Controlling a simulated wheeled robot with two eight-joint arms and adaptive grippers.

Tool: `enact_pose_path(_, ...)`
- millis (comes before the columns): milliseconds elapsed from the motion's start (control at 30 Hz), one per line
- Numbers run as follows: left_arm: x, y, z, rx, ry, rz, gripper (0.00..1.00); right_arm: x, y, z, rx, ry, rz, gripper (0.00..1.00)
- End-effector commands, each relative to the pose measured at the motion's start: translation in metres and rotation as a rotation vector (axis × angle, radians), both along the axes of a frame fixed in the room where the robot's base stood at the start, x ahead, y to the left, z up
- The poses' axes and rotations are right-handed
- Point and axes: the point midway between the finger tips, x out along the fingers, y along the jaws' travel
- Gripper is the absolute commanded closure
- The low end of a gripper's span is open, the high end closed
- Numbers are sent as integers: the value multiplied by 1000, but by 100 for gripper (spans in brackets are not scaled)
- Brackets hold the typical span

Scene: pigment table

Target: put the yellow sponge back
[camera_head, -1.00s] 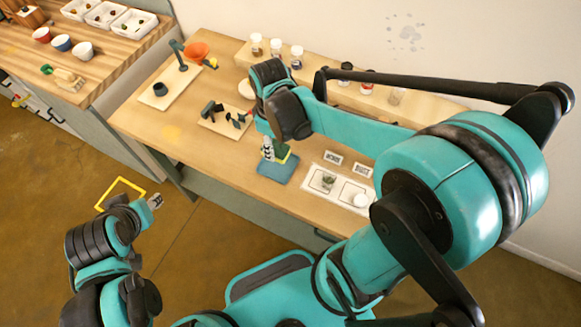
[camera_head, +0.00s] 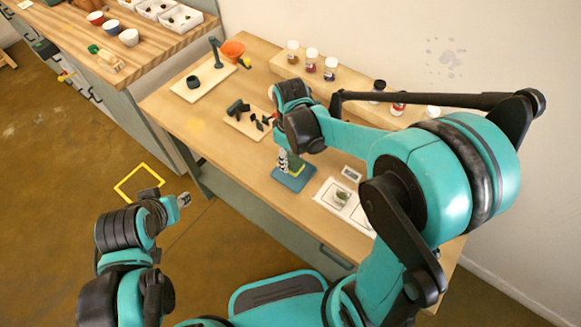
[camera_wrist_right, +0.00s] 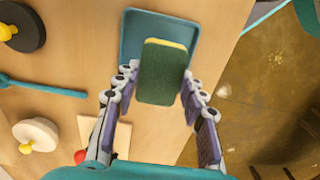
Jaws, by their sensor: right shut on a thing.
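The sponge (camera_wrist_right: 163,72) shows a dark green face and a yellow edge in the right wrist view. My right gripper (camera_wrist_right: 158,88) is shut on it, with a finger on each side. The blue tray (camera_wrist_right: 140,30) lies beyond the sponge, which overlaps part of it; I cannot tell whether they touch. In the head view, my right gripper (camera_head: 284,161) points down at the blue tray (camera_head: 291,184), with the sponge (camera_head: 297,164) partly hidden at its fingers. My left gripper (camera_head: 184,200) is away from the table, over the floor; its fingers are too small to read.
A white card (camera_head: 335,195) with a small item lies right of the tray. A board with black parts (camera_head: 240,122) and a board with a stand (camera_head: 196,88) lie to the left. Jars (camera_head: 311,60) stand on a shelf at the back. My right arm hides the table's right part.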

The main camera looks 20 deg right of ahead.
Motion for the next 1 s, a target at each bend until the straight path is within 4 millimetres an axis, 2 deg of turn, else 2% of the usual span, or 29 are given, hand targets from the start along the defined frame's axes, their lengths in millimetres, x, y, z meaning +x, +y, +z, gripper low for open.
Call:
enact_pose_path(133, 0, 0, -5, 0, 0, 0, 60, 2, 1, -11, 0, 0, 0, 86)
enact_pose_path(333, 0, 0, -19, 0, 0, 0, 60, 2, 1, -41, 0, 0, 0, 86)
enact_pose_path(733, 0, 0, -22, 0, 0, 0, 60, 1, 1, -45, 0, 0, 0, 86)
enact_pose_path(767, 0, 0, -21, 0, 0, 0, 60, 1, 1, -45, 0, 0, 0, 54)
enact_pose_path(800, 0, 0, -21, 0, 0, 0, 60, 1, 1, -44, 0, 0, 0, 43)
enact_pose_path(833, 0, 0, -21, 0, 0, 0, 60, 1, 1, -44, 0, 0, 0, 38)
enact_pose_path(1000, 0, 0, -21, 0, 0, 0, 60, 1, 1, -44, 0, 0, 0, 38)
